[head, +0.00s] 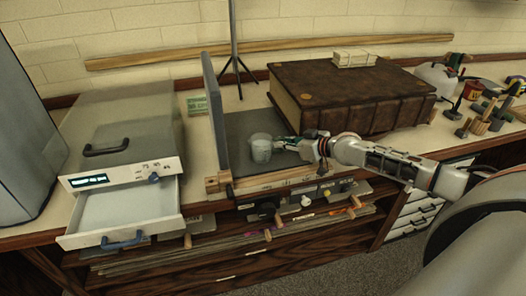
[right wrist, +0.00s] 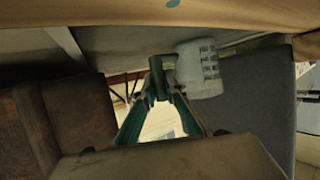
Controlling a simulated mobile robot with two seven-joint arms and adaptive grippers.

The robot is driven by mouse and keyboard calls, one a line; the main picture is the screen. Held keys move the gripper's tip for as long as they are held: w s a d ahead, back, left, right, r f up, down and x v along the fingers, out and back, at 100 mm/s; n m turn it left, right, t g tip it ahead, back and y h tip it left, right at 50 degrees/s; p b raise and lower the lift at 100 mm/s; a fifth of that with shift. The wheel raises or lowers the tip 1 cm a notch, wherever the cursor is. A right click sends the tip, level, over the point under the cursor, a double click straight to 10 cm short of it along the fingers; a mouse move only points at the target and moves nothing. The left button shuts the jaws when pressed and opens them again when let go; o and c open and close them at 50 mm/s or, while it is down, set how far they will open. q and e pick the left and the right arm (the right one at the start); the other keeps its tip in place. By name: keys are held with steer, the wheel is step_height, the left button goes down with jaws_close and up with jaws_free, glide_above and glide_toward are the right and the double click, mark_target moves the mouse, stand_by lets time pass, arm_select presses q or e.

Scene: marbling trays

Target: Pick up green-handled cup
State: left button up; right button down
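The green-handled cup (head: 261,148) is a pale grey, upright cup over the dark grey bed with the raised panel on its left. In the right wrist view the cup (right wrist: 203,72) has a marked side, and its green handle (right wrist: 157,78) points toward my gripper. My right gripper (head: 289,143) reaches in from the right beside the cup. In the wrist view its fingers (right wrist: 161,98) converge on the handle and look shut on it. I cannot tell whether the cup touches the bed. My left gripper is not in view.
A large brown book (head: 345,95) with a pale block on top lies behind my right arm. The raised grey panel (head: 214,110) stands close left of the cup. Farther left is a white instrument (head: 122,125) with its drawer (head: 125,212) open. Bottles and tools crowd the right.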

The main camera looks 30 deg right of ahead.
steer(key=shift+r, duration=0.25)
stand_by(0.3)
steer(key=shift+r, duration=0.15)
steer(key=shift+r+p, duration=0.3)
steer(key=shift+r, duration=0.6)
step_height(320, 180, up, 18)
steer(key=p, duration=0.2)
steer(key=shift+f, duration=0.25)
stand_by(0.6)
